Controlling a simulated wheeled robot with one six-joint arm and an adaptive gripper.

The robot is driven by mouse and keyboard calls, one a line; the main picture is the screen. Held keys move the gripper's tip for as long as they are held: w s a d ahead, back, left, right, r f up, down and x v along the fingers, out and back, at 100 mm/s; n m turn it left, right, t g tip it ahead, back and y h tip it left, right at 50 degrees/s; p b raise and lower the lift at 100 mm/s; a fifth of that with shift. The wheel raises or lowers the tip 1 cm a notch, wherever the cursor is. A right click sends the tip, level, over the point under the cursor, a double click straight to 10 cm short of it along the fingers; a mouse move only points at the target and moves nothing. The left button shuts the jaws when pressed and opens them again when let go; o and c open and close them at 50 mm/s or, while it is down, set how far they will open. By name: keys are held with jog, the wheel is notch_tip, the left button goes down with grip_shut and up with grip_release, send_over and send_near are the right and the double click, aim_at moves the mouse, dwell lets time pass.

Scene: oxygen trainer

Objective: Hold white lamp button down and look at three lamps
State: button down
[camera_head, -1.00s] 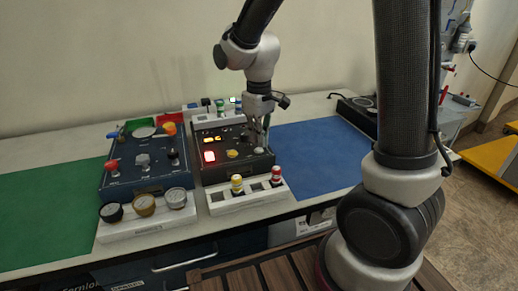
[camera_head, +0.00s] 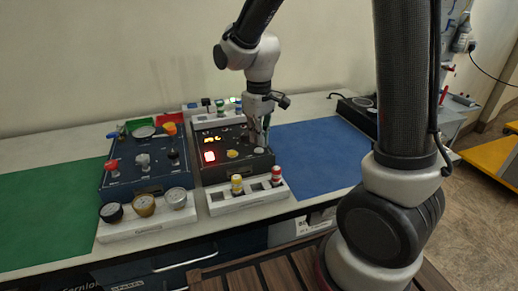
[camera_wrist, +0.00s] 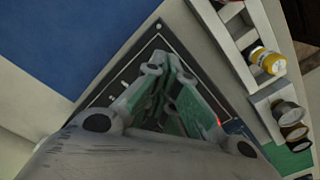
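In the wrist view, the fingers of my gripper (camera_wrist: 156,70) converge with the tips together and hide what lies beneath. I cannot make out three separate lamps.
A white rack (camera_head: 250,196) with yellow and red-topped pieces stands in front. A blue mat (camera_head: 320,155) at right and a green mat (camera_head: 45,215) at left are bare.

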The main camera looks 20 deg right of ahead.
jog(key=shift+f, duration=1.15)
dwell(3.3)
jog(key=shift+r, duration=3.5)
jog(key=s+d+r+m+t, duration=0.2)
jog(key=s+d+r+m, duration=0.1)
jog(key=s+d+r, duration=0.2)
jog(key=s+d+r+m+t, duration=0.2)
jog(key=s+d+r, duration=0.3)
jog(key=s+d, duration=0.5)
jog(key=s+m, duration=0.1)
jog(key=s, duration=0.3)
